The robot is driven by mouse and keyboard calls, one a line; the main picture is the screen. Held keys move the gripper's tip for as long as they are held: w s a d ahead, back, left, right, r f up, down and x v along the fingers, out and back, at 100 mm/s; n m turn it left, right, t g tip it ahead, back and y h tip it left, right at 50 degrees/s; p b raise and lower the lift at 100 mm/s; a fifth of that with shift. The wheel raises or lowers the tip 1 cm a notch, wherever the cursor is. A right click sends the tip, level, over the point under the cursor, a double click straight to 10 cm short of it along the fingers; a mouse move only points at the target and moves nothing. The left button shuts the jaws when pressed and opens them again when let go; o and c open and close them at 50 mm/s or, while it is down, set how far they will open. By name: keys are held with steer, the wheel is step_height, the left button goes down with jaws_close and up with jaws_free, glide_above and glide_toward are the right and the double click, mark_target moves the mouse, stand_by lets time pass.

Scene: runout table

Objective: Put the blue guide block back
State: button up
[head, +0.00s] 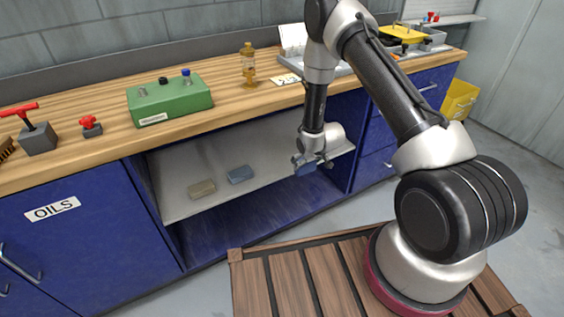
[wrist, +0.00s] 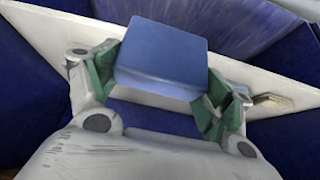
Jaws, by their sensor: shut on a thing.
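My gripper (head: 312,160) is shut on a blue guide block (wrist: 161,58). In the wrist view the block sits between the two green-padded fingers, its broad face toward the camera. In the head view the held block (head: 304,166) shows small and partly covered, at the right part of the open shelf's front edge. Whether it touches the shelf I cannot tell. A second blue-grey block (head: 240,174) lies on the shelf (head: 180,158) to the left, beside a tan block (head: 202,189).
The wooden worktop (head: 225,75) overhangs the shelf and carries a green box (head: 169,99) and a brass oiler (head: 248,65). Blue cabinet doors (head: 80,250) flank the opening. The shelf is bare between the blue-grey block and my gripper.

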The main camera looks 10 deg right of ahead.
steer(key=shift+n, duration=0.3)
steer(key=x, duration=0.4)
steer(key=shift+s+f, duration=0.3)
steer(key=shift+f, duration=0.05)
steer(key=w+a+f, duration=0.1)
steer(key=w, duration=0.4)
steer(key=w+a+f, duration=0.1)
steer(key=w+a, duration=0.1)
steer(key=w, duration=0.3)
steer(key=w+a+f, duration=0.1)
steer(key=w+a, duration=0.1)
steer(key=w, duration=0.4)
steer(key=shift+w+a+f, duration=0.1)
steer(key=shift+a+f, duration=0.05)
steer(key=shift+f, duration=0.15)
steer(key=o, duration=1.5)
steer(key=shift+f, duration=0.1)
